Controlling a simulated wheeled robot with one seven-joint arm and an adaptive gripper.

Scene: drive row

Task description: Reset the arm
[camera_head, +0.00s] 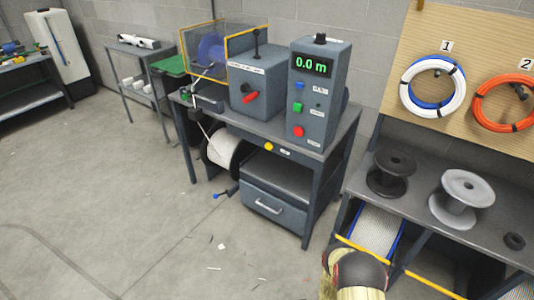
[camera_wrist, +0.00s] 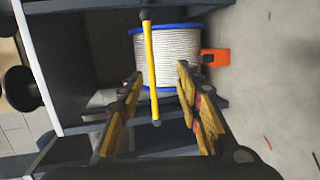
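My gripper (camera_wrist: 157,82) is open in the wrist view, its two yellow-and-black fingers spread apart with nothing held between them. Beyond the fingers is a spool of white line (camera_wrist: 172,55) with blue flanges. A yellow bar (camera_wrist: 151,65) crosses in front of the spool and appears between the fingers; I cannot tell how close it is. In the head view my arm (camera_head: 357,272) is at the bottom, right of centre, in front of the shelf bay. The spool (camera_head: 375,230) and the yellow bar (camera_head: 362,250) show just above it. My fingers are hidden there.
A rack (camera_head: 420,195) with a dark empty reel (camera_head: 391,174) and a grey reel (camera_head: 461,198) on top stands at right. A machine bench (camera_head: 335,135) with a drawer and a display reading 0.0 m is at centre. The floor at left is largely clear, with small scraps.

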